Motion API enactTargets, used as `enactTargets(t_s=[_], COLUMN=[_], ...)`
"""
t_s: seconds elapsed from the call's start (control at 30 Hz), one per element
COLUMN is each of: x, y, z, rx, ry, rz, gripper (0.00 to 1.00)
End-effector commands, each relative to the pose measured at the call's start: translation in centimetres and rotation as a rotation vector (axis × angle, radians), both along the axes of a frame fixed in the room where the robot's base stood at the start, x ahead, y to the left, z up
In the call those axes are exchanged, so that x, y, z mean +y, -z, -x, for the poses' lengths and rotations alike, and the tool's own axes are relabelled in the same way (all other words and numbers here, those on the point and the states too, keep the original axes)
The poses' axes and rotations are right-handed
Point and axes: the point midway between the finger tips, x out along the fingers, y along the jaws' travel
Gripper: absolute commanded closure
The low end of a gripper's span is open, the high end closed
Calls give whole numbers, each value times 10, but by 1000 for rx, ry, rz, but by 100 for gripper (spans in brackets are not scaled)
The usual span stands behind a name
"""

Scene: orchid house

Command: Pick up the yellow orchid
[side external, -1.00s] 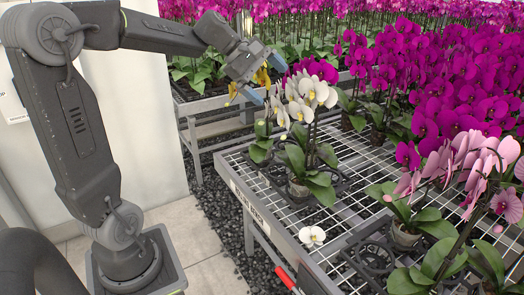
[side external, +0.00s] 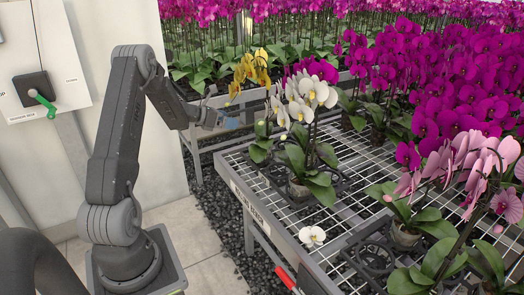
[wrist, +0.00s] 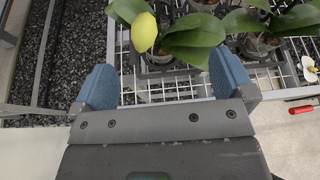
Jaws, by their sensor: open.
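My gripper (side external: 232,121) is low, left of the white orchid (side external: 306,97), at the near bench's far left corner. In the wrist view my gripper (wrist: 164,90) has its two blue fingers wide apart with nothing between them but the bench grid and edge. A yellow bud (wrist: 144,32) and green leaves show just ahead of the left finger; which plant the bud belongs to I cannot tell.
The near wire bench (side external: 262,200) holds potted orchids in black holders. A fallen white flower (side external: 312,236) lies near its front edge. Pink orchids (side external: 480,160) and dense magenta orchids (side external: 445,80) crowd the right. Dark gravel (side external: 215,215) lies below, left of the bench.

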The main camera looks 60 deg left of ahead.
Motion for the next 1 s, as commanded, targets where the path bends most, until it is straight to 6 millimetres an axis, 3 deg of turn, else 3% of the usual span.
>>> enactTargets(t_s=[0.03,0.1,0.2,0.3,0.47,0.8,1.0], x=[-1,-1,-1,-1,-2,-6,-7], y=[28,58,90,107,118,140,145], z=[0,0,0,-1,-12,-67,-80], rx=[5,4,3,0,-2,-2,-1], ry=[1,1,2,4,6,6,5], rz=[10,9,3,-1,-4,-4,-3], gripper=[0,0,0,0,0,0,0])
